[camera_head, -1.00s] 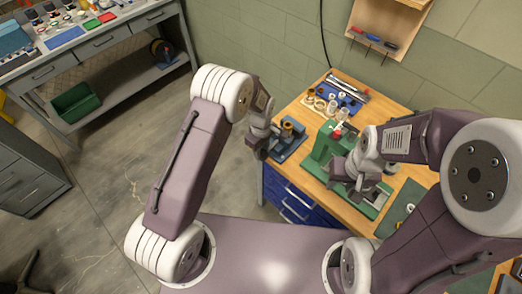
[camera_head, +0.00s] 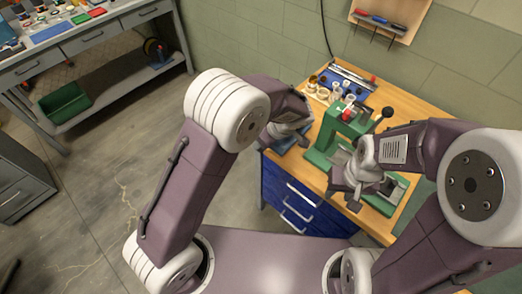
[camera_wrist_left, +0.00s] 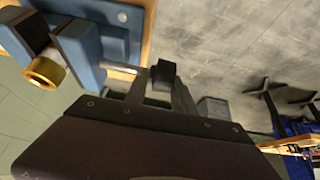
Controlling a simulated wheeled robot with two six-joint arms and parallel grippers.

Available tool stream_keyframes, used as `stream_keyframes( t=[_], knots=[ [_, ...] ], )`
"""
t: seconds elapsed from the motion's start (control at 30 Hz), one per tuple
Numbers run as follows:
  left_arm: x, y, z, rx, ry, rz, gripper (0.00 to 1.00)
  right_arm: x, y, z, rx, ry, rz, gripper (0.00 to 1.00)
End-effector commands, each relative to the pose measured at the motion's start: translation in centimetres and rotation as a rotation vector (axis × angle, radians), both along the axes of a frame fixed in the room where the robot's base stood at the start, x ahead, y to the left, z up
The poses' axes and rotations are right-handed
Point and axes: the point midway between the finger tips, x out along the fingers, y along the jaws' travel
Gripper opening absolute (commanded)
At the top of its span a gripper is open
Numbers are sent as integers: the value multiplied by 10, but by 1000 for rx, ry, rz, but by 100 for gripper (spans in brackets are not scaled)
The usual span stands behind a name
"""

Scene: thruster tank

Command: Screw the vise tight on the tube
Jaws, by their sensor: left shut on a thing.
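The blue vise (camera_wrist_left: 110,20) is at the upper left of the left wrist view, with the brass-coloured tube (camera_wrist_left: 43,72) between its blue jaws. A metal screw rod (camera_wrist_left: 118,68) runs from the vise towards my left gripper (camera_wrist_left: 162,78). My left gripper is shut on the vise handle at the end of this rod; its fingers hide part of the handle. In the head view my left gripper (camera_head: 278,136) is low over the table's left edge, and the wrist hides most of the vise. My right gripper (camera_head: 344,193) is open and appears empty, near the table's front edge.
A green press (camera_head: 345,125) with a black-knobbed lever stands on the wooden table (camera_head: 420,108), close to my right arm. Rings and small parts (camera_head: 325,90) lie behind the vise. A tool rack (camera_head: 385,22) hangs on the wall.

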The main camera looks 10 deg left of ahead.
Motion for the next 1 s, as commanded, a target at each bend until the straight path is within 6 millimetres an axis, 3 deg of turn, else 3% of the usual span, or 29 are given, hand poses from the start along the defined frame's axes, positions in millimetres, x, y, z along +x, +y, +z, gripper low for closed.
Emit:
stream_keyframes(
  t=[0.03,0.23,0.83,0.87,0.9,1.0],
  knots=[
    [-5,1,-14,25,-2,3,0,0,0,-19,0,0,0,39],
    [-6,0,-10,88,-44,5,0,0,0,-40,0,0,0,39],
    [-7,1,-4,123,-62,9,0,0,0,-46,0,0,0,39],
    [-7,1,-5,123,-62,9,39,0,0,-46,0,0,0,39],
    [-7,1,-4,123,-63,9,45,0,0,-46,0,0,0,39],
    [-6,0,-4,120,-66,8,45,0,0,-46,0,0,0,39]
  ],
)
